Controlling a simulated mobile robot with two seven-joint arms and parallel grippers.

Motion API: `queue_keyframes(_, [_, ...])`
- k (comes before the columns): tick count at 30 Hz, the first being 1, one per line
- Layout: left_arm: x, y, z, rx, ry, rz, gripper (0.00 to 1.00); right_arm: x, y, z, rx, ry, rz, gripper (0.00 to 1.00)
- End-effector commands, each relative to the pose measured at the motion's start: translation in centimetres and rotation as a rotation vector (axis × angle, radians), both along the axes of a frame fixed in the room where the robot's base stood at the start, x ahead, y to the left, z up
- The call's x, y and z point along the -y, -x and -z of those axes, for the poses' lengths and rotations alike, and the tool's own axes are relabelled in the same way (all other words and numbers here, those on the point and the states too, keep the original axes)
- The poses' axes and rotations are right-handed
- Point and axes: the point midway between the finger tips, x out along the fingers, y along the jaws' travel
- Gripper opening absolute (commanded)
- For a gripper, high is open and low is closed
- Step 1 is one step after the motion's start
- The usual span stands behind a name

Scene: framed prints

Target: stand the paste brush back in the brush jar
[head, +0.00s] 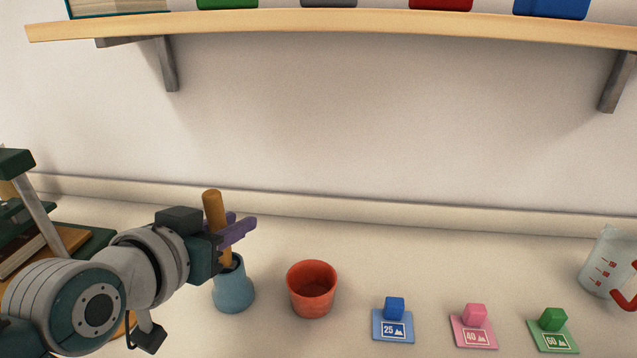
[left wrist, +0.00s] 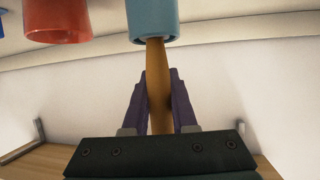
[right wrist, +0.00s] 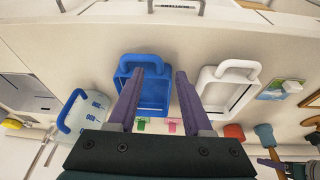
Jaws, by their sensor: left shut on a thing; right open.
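The paste brush (head: 213,208) shows as a wooden handle, upright with a slight tilt. My left gripper (head: 238,226) is shut on this handle above the blue brush jar (head: 234,292). The brush's lower end is at the jar's mouth and seems to pass into it; its bristles are hidden. In the left wrist view the handle (left wrist: 157,85) runs between the purple fingers to the rim of the jar (left wrist: 152,20). My right gripper (right wrist: 166,73) is open and empty; it shows only in the right wrist view.
A red cup (head: 312,290) stands right of the jar. Blue (head: 393,325), pink (head: 474,325) and green (head: 553,332) knobbed plates lie further right, before a measuring jug (head: 606,265). A shelf (head: 330,27) hangs above. Blue (right wrist: 145,85) and white (right wrist: 228,85) handled containers lie under my right gripper.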

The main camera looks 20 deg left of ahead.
Motion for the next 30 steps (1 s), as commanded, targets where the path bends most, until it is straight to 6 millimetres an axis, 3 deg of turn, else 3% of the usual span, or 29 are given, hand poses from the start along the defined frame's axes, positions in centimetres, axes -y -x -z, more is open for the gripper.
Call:
queue_keyframes(10, [-0.01,-0.02,0.32,0.001,0.0,0.0,0.0,0.02,-0.05,0.22,0.002,0.001,0.0,0.5])
queue_keyframes(11, [-0.01,-0.02,0.32,0.001,0.0,0.0,0.28,0.02,-0.05,0.21,0.002,0.001,0.0,0.5])
queue_keyframes(19, [-0.01,-0.01,0.33,0.0,0.0,0.0,0.58,0.1,-0.07,0.21,0.003,0.003,-0.002,0.5])
queue_keyframes(30, [0.03,0.6,0.08,-0.001,0.0,0.0,0.6,0.15,-0.09,-0.05,0.003,0.006,-0.003,0.5])
